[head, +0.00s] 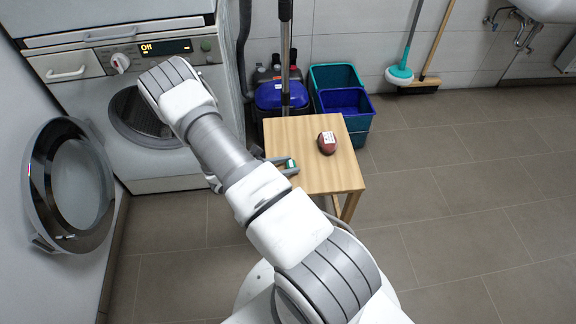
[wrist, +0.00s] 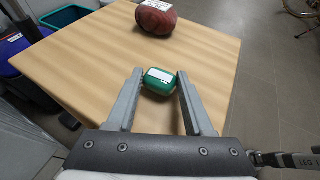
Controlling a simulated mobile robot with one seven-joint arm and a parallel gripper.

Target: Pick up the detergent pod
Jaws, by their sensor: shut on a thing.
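The detergent pod (wrist: 159,82) is a small green block with a white label on top. In the wrist view it sits between the tips of my gripper (wrist: 160,84), which is shut on it. In the head view the pod (head: 291,164) shows near the left edge of the small wooden table (head: 315,178), with my gripper (head: 286,167) around it. The pod is at or just over the tabletop; I cannot tell whether it touches the wood. My arm hides part of the gripper in the head view.
A dark red, rounded object with a white label (head: 327,143) lies on the table beyond the pod. Blue and teal bins (head: 346,101) stand behind the table. The dryer's round door (head: 70,186) hangs open at the left. Floor at the right is clear.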

